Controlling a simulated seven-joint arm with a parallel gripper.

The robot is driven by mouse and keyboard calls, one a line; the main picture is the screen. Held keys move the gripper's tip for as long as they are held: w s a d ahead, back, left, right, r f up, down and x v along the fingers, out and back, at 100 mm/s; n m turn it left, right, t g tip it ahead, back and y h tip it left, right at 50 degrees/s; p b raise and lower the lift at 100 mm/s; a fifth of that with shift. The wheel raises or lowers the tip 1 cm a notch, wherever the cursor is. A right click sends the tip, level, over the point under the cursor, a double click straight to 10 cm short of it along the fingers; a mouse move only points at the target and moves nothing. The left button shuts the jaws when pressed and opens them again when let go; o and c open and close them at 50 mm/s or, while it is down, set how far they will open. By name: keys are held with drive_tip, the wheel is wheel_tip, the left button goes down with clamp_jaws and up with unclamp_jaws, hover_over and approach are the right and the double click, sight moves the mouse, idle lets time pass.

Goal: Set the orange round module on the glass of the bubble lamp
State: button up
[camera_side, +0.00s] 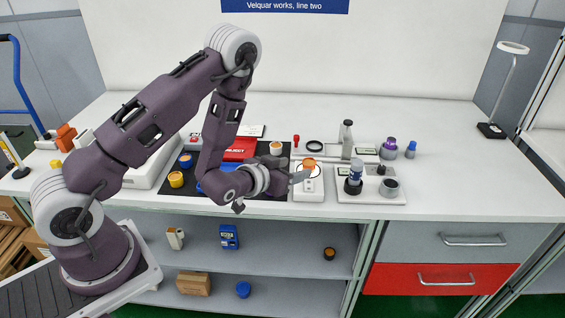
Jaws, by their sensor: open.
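An orange round piece (309,162), likely the orange module, sits at the upper part of a narrow white unit (309,195) on the bench, right of the black mat. My gripper (303,176) reaches in from the left, its fingertips just below the orange piece in the picture. It looks empty; I cannot tell whether it touches the piece. I cannot tell for certain which thing is the bubble lamp. A white box with a dark ring (315,146) stands behind. A clear and blue cylinder on a black base (355,176) stands on a pale tray to the right.
The pale tray (370,199) also holds a dark-topped grey cup (390,187). A tall grey bottle-like post (347,139) stands behind it. Purple (388,148) and blue (410,150) containers stand farther right. The black mat (270,189) holds several coloured pots and a red tray (240,149). The right bench is clear.

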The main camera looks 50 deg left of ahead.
drive_tip(key=shift+w+r, duration=0.1)
drive_tip(key=shift+r, duration=0.2)
drive_tip(key=s+d+r+g+h, duration=0.15)
drive_tip(key=s+r, duration=0.25)
drive_tip(key=r, duration=0.5)
drive_tip(key=s+d+r+g, duration=0.3)
drive_tip(key=s+r, duration=0.2)
drive_tip(key=r, duration=0.3)
drive_tip(key=s+d+r+m+g, duration=0.1)
drive_tip(key=s+r, duration=0.1)
drive_tip(key=s, duration=0.8)
drive_tip(key=s+r+g, duration=0.2)
drive_tip(key=s, duration=0.9)
drive_tip(key=shift+s+d+r+m+h, duration=0.25)
drive_tip(key=shift+d+r+m+h, duration=0.1)
drive_tip(key=shift+d+m, duration=0.05)
